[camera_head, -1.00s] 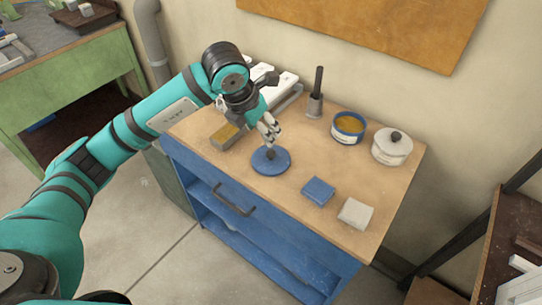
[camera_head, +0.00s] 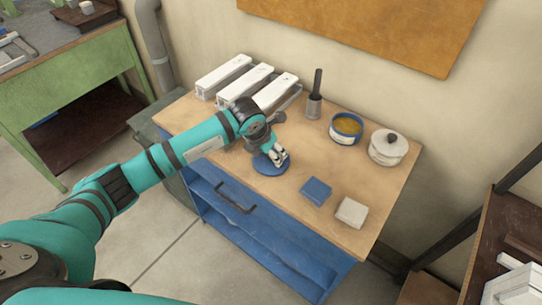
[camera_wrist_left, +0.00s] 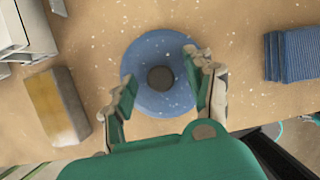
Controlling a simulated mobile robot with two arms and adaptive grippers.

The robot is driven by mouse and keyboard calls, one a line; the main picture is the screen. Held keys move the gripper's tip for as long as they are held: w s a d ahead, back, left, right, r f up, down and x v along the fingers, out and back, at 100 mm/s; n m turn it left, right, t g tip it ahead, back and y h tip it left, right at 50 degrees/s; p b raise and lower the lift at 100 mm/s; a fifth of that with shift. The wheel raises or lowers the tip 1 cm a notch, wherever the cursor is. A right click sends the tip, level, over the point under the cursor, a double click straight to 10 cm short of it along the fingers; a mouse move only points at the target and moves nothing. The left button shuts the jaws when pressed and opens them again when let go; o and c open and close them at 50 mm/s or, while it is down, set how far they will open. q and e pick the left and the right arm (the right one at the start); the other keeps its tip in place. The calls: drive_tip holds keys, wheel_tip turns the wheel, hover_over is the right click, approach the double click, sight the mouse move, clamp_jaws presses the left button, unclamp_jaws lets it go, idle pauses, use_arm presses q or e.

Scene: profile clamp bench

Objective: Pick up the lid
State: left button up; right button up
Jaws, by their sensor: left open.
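The blue round lid (camera_head: 268,168) lies flat on the wooden top of the blue cabinet, near its front edge. In the left wrist view the lid (camera_wrist_left: 150,52) shows with its dark round knob (camera_wrist_left: 160,78) in the middle. My left gripper (camera_head: 279,158) is at the lid, over its right part in the head view. In the wrist view my left gripper (camera_wrist_left: 160,75) is open, with one finger on each side of the knob and a gap to it. Whether the fingertips touch the lid cannot be told. My right gripper is not in view.
A blue-rimmed open pot (camera_head: 346,129) and a white lidded pot (camera_head: 388,147) stand at the back right. A blue folded cloth (camera_head: 316,191) and a white block (camera_head: 351,212) lie right of the lid. A tan-topped block (camera_wrist_left: 55,105) lies left of it.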

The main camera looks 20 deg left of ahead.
use_arm(q)
clamp_jaws()
idle(0.3)
